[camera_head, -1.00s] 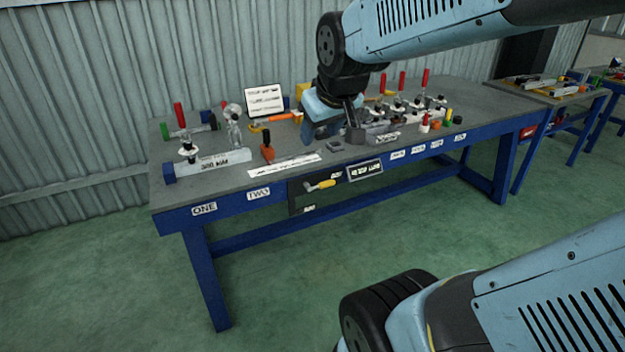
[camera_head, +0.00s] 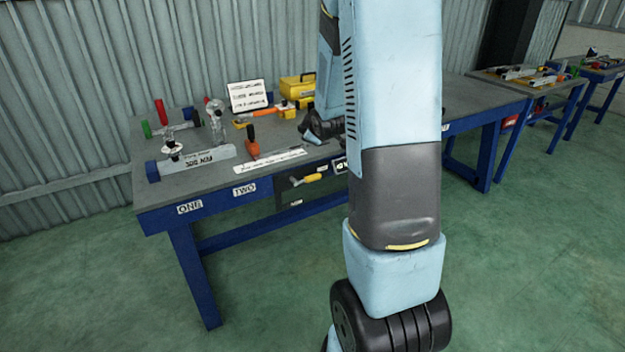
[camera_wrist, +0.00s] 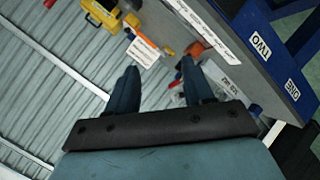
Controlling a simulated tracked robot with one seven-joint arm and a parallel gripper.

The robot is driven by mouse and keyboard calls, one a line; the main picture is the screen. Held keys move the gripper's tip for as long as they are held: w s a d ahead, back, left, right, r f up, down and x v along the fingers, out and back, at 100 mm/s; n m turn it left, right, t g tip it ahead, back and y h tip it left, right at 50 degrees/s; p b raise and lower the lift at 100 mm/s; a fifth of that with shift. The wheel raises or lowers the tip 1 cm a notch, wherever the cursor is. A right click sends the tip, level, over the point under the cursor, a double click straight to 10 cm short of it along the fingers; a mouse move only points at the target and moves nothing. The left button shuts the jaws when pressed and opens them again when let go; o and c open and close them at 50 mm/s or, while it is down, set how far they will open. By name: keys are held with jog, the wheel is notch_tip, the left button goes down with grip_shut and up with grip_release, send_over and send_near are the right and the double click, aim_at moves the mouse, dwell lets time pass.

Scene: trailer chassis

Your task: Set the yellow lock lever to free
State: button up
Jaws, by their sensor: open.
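The yellow lock lever (camera_head: 313,178) sits on a dark plate (camera_head: 287,190) hung below the table's front edge. Its handle points right, close to level, tilted slightly up. Labels near it are too small to read, and my arm hides the area to its right. My gripper (camera_wrist: 161,78) is open and empty in the wrist view, its two fingers apart. In the head view my wrist is above the table top, behind and above the lever, and partly hidden by my arm. The lever does not show in the wrist view.
On the table are a grey block (camera_head: 198,160) with a clamp, an orange-handled tool (camera_head: 251,143), a white sign (camera_head: 248,96), a white label strip (camera_head: 272,161) and a yellow toolbox (camera_head: 298,87). The floor in front of the table is clear.

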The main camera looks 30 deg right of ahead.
jog(key=w+d+f+n+t, duration=0.1)
jog(key=w+d+f+n, duration=0.15)
jog(key=f, duration=0.45)
jog(key=n+t+y, duration=0.3)
jog(key=n+t, duration=0.1)
jog(key=n, duration=0.3)
send_near(314, 179)
jog(key=w, duration=0.3)
jog(key=w+f, duration=0.1)
jog(key=w, duration=0.7)
jog(key=shift+w+a+f, duration=0.1)
jog(key=shift+a+f, duration=0.15)
grip_shut()
